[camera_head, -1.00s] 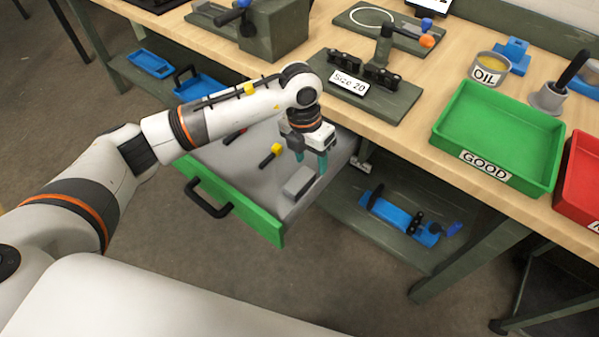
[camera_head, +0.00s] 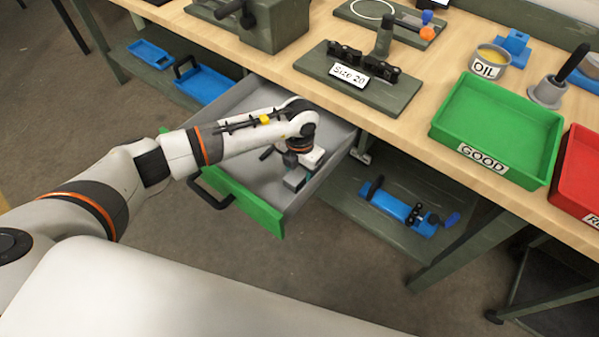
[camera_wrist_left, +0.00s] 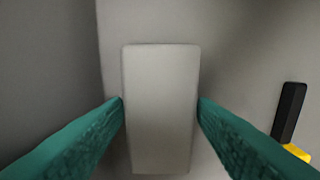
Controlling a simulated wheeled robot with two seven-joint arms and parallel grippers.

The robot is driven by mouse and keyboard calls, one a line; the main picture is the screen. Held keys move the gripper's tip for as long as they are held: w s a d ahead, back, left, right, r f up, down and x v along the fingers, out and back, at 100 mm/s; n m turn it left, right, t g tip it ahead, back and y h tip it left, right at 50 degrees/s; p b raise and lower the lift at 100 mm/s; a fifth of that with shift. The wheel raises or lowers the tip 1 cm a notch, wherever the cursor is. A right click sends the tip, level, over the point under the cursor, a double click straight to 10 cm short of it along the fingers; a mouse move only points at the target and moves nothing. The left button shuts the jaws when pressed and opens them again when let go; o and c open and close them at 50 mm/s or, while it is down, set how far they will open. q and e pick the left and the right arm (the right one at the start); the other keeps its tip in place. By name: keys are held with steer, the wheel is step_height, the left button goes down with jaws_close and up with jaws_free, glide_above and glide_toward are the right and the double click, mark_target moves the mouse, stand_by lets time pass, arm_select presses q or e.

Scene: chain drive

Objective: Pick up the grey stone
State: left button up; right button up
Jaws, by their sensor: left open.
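The grey stone (camera_wrist_left: 160,125) is a pale rectangular block lying flat on the drawer floor. In the left wrist view it lies between the two teal fingers of my left gripper (camera_wrist_left: 160,101), one along each long side. The fingertips are at or very near its sides; I cannot tell if they touch. In the head view my left gripper (camera_head: 297,175) is low inside the open drawer, over the stone (camera_head: 294,182), which is mostly hidden by it. The gripper is open. My right gripper is not in view.
The drawer (camera_head: 250,205) has a green front with a black handle. A black and yellow tool (camera_wrist_left: 290,122) lies right of the stone in the wrist view. The workbench edge (camera_head: 400,132) runs beside the drawer. A green GOOD tray (camera_head: 497,125) stands on the bench.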

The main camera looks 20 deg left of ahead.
mark_target(300, 171)
arm_select(q)
steer(key=shift+f, duration=0.4)
steer(key=shift+c, duration=0.5)
steer(key=c, duration=0.8)
step_height(300, 171, up, 10)
steer(key=shift+r+b, duration=0.1)
steer(key=shift+b, duration=0.2)
steer(key=shift+c, duration=0.2)
